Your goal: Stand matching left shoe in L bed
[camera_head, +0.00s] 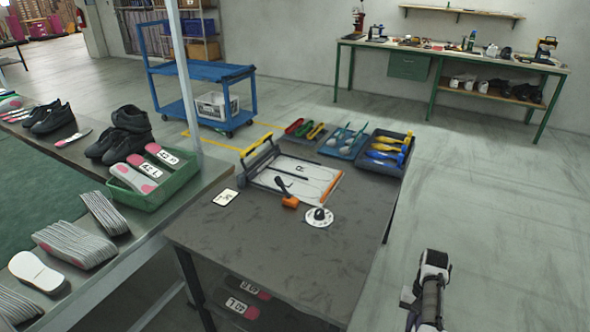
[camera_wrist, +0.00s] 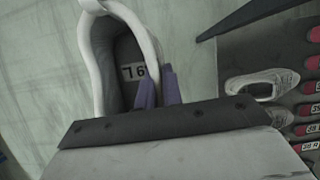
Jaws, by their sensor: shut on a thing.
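In the wrist view a white shoe (camera_wrist: 93,60) with a dark insole and a small white label hangs in front of my gripper (camera_wrist: 158,90). The two purple fingers are shut on the shoe's right side wall. The shoe's lower end is hidden behind the dark bolted bar of my gripper. In the head view my arm (camera_head: 430,290) is at the lower right, off the table; the fingers and held shoe cannot be made out there. The pale bed board (camera_head: 318,172) lies on the table, with an R legible on it; an L is not clear.
The dark table (camera_head: 270,255) has a clear front half. An orange-headed tool (camera_head: 289,201), a white disc (camera_head: 319,216) and a card (camera_head: 225,198) lie before the board. Trays (camera_head: 388,152) stand behind. Another pale shoe (camera_wrist: 250,86) sits among red-ended labelled items in the wrist view.

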